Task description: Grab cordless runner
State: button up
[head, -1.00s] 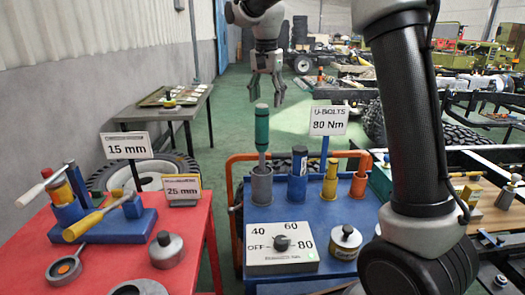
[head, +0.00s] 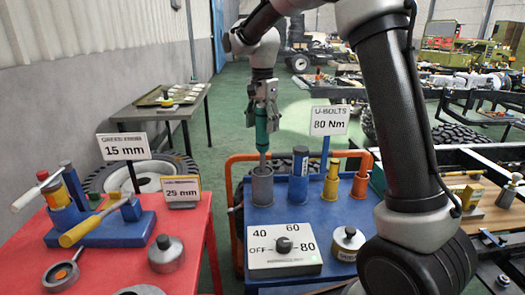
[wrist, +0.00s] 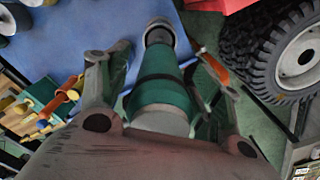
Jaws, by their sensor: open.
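The cordless runner appears to be the green, upright cylindrical tool (head: 262,137) standing in a grey cup holder (head: 262,184) on the blue cart top (head: 325,208). My gripper (head: 262,117) is above it, pointing down, with its fingers open on either side of the tool's upper part. In the wrist view the green body (wrist: 163,92) lies between the two fingers of my gripper (wrist: 160,75), with gaps still visible beside it. The tool's top end is partly hidden by the gripper.
A blue cylinder (head: 299,176) and yellow (head: 331,180) and copper (head: 361,176) pieces stand right of the tool. The U-BOLTS 80 Nm sign (head: 329,120) rises behind. A dial box (head: 284,262) sits in front. A red table (head: 190,222) is at left. An orange rail (head: 231,200) borders the cart.

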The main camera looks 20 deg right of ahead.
grip_shut()
dwell(0.3)
jog(key=shift+r, duration=0.1)
